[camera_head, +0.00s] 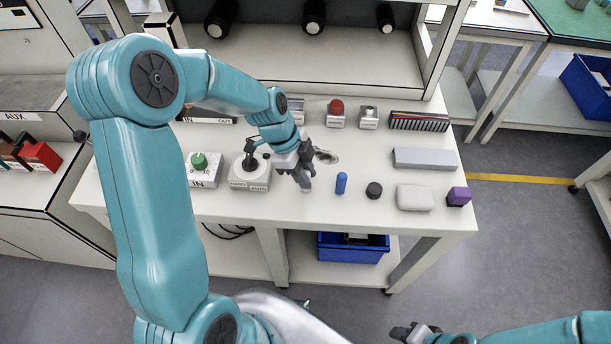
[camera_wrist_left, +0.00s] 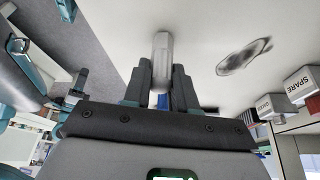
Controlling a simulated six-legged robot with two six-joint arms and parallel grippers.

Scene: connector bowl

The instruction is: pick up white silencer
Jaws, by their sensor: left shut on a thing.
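The white silencer (camera_wrist_left: 162,58) is a pale, faceted cylinder in the left wrist view, held upright in the picture between the two dark fingers. My left gripper (camera_wrist_left: 160,82) is shut on it near its lower end in that view. In the head view my left gripper (camera_head: 304,183) is over the front middle of the white table, and the silencer is mostly hidden by the fingers. My right gripper (camera_head: 412,332) is at the bottom edge of the head view, away from the table; its opening is unclear.
On the table (camera_head: 330,212), a blue cylinder (camera_head: 341,183), a black knob (camera_head: 374,190), a white block (camera_head: 414,198) and a purple cube (camera_head: 459,196) stand to the right. A joystick box (camera_head: 249,182) is left of my gripper. A blue bin (camera_head: 352,250) sits below.

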